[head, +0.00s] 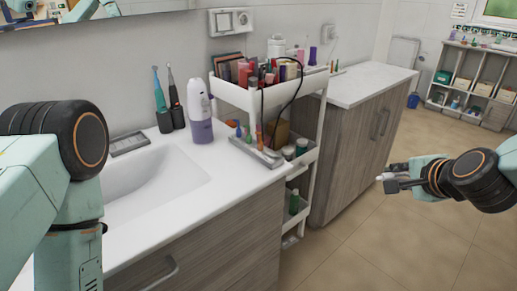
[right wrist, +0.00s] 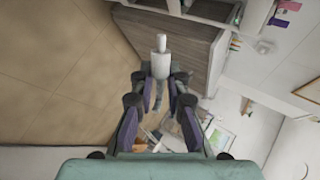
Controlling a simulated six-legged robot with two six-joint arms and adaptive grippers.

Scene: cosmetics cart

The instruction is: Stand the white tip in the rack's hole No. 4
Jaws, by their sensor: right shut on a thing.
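The white tip (right wrist: 160,62) is held between the fingertips of my right gripper (right wrist: 160,77), its narrow end pointing away from the palm. In the head view my right gripper (head: 389,182) is at the right, over open floor, with the white tip (head: 380,178) at its end.
The white cart (head: 316,105) stands between the sink counter (head: 233,168) and a wooden cabinet (head: 345,150). Its top tray is full of cosmetics and a black cable hangs over it. Bottles stand on its lower levels. The floor (head: 370,240) around the right gripper is clear.

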